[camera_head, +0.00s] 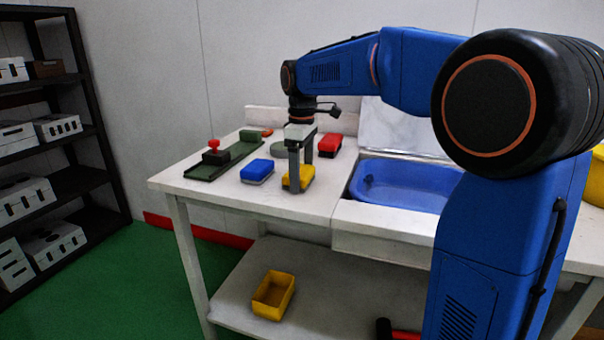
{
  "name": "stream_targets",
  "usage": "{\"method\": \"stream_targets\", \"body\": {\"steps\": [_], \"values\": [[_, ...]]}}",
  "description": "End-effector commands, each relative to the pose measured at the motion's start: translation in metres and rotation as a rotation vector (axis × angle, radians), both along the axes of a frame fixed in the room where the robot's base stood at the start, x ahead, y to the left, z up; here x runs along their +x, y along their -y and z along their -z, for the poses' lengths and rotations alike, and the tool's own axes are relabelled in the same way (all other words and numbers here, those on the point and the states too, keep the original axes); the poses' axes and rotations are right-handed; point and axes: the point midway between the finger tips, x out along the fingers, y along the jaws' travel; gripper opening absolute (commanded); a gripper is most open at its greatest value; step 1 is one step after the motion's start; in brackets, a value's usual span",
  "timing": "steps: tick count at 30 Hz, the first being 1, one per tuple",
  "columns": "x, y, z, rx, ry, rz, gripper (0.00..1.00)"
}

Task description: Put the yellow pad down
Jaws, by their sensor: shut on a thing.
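The yellow pad (306,174) is a small block with a dark lower edge, near the front of the white table (215,195). My gripper (298,183) points down over it with one finger on each side, shut on the pad. The near finger hides part of the pad. The pad is at or just above the table top; I cannot tell whether it touches.
A blue pad (257,170) lies just left, a red pad (329,143) behind. A green tray (222,165) with a red-knobbed dark block (214,153) stands further left. A blue basin (400,184) is right. A yellow bin (273,295) sits on the lower shelf.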

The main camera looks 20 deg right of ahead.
Motion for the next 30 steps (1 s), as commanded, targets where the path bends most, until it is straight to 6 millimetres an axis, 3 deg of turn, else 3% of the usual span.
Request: {"method": "stream_targets", "body": {"steps": [1, 2, 4, 17, 30], "values": [[0.000, 0.000, 0.001, 0.000, 0.000, 0.000, 0.53], [0.000, 0.000, 0.001, 0.000, 0.000, 0.000, 0.83], [0.000, 0.000, 0.001, 0.000, 0.000, 0.000, 0.97], [0.000, 0.000, -0.007, 0.000, 0.000, 0.000, 0.97], [0.000, 0.000, -0.086, 0.000, 0.001, 0.000, 0.97]]}}
